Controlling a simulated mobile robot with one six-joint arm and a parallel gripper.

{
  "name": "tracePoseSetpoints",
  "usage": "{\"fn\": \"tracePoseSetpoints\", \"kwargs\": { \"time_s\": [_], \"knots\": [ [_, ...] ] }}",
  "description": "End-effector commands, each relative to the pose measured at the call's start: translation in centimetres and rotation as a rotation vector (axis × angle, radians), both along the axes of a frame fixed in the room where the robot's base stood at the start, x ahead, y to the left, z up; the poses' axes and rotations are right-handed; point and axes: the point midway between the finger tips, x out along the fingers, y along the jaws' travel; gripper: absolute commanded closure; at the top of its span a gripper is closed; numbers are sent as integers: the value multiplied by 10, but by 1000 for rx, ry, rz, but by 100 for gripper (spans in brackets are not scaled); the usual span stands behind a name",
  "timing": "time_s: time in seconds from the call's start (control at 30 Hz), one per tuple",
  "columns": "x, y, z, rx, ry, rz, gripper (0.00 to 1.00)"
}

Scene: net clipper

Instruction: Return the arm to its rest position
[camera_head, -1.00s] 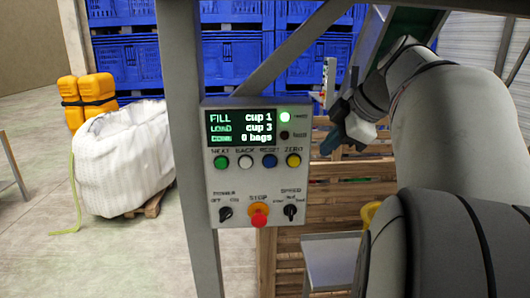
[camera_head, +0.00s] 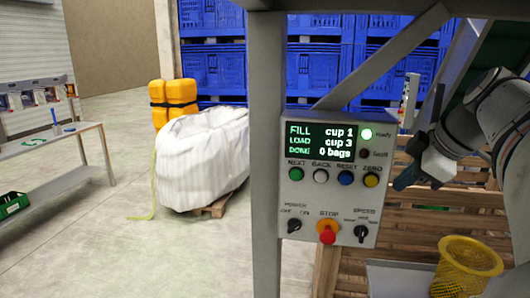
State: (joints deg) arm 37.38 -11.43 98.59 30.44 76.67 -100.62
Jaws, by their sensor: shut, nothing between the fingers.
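My gripper (camera_head: 408,178) is at the end of my grey-white arm, at the right of the head view. It is shut and empty, with its dark fingers pointing down and to the left. It appears just right of the control panel (camera_head: 331,203), and no contact with the panel can be seen. The panel's screen reads FILL cup 1, LOAD cup 3, 0 bags, and its ready lamp is lit green. The right edge of the picture cuts off part of my arm.
A grey metal post (camera_head: 266,170) and slanted brace stand by the panel. A yellow mesh basket (camera_head: 466,268) is at lower right, near wooden crates (camera_head: 345,270). A white bulk bag (camera_head: 203,158), yellow canisters (camera_head: 174,102) and a table (camera_head: 50,143) stand left. Floor between them is clear.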

Motion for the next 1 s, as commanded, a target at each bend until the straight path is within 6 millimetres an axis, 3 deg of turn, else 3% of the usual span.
{"fn": "tracePoseSetpoints", "kwargs": {
  "time_s": [0.3,0.6,0.8,1.0],
  "knots": [
    [-35,87,-110,136,296,-429,100],
    [-93,138,-204,160,414,-823,100],
    [-117,150,-235,171,419,-960,100],
    [-122,151,-241,177,417,-995,100]
  ]
}}
